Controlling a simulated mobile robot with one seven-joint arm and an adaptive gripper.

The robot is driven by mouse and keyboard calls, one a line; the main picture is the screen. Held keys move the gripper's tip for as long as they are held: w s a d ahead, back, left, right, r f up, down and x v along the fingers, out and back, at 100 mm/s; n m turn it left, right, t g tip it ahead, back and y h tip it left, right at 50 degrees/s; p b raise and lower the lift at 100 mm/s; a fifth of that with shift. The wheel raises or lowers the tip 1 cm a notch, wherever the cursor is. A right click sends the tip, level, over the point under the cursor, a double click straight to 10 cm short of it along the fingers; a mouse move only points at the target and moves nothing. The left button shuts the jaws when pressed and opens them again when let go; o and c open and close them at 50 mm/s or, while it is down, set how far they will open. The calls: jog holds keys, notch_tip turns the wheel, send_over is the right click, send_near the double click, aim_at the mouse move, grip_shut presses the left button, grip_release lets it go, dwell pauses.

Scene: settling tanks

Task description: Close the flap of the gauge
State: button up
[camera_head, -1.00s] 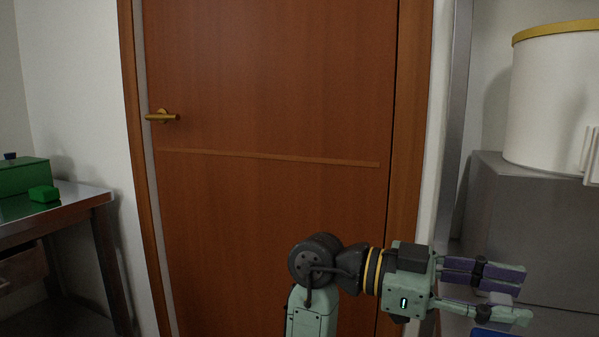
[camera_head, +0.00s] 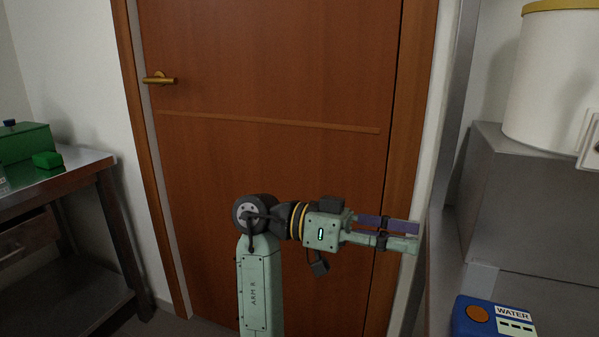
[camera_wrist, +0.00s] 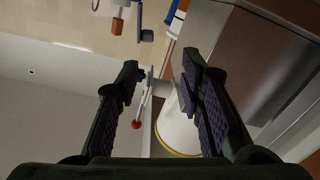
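My gripper (camera_head: 417,235) is held out level to the right, in front of the door. Its fingers are apart and empty in the wrist view (camera_wrist: 161,70). A white tank with a yellow rim (camera_head: 556,85) stands at the right in the head view. A pale box-like fitting (camera_head: 591,148) on its side is cut off by the picture's edge; I cannot tell whether it is the gauge. In the wrist view the tank (camera_wrist: 178,130) shows beyond the fingers. Beside it is a thin pale lever with a red knob (camera_wrist: 136,124). No flap can be made out clearly.
A grey block (camera_head: 530,190) carries the tank. A blue box marked WATER (camera_head: 492,318), with an orange button, lies at the lower right. A steel table (camera_head: 60,178) with green boxes (camera_head: 25,143) is at the left. A closed brown door (camera_head: 270,70) stands behind my arm.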

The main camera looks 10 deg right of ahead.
jog(key=w+a+r+n+t+h, duration=0.1)
jog(key=w+a+r+n+t, duration=0.2)
jog(key=t, duration=0.6)
jog(key=w+a+r+n+t+h, duration=0.2)
jog(key=w+a+n+t, duration=0.6)
jog(key=w, duration=0.4)
jog(key=shift+w+a+r+t, duration=0.15)
jog(key=shift+a+r+t, duration=0.35)
jog(key=shift+a+t, duration=0.25)
jog(key=m+g+y+b, duration=0.4)
jog(key=m+g, duration=0.9)
jog(key=g, duration=0.7)
send_near(472, 260)
jog(key=s, duration=0.1)
jog(key=shift+t, duration=0.25)
jog(key=p+x, duration=0.1)
jog(key=x, duration=0.9)
jog(key=shift+d+r, duration=0.15)
jog(key=shift+d, duration=0.35)
grip_shut()
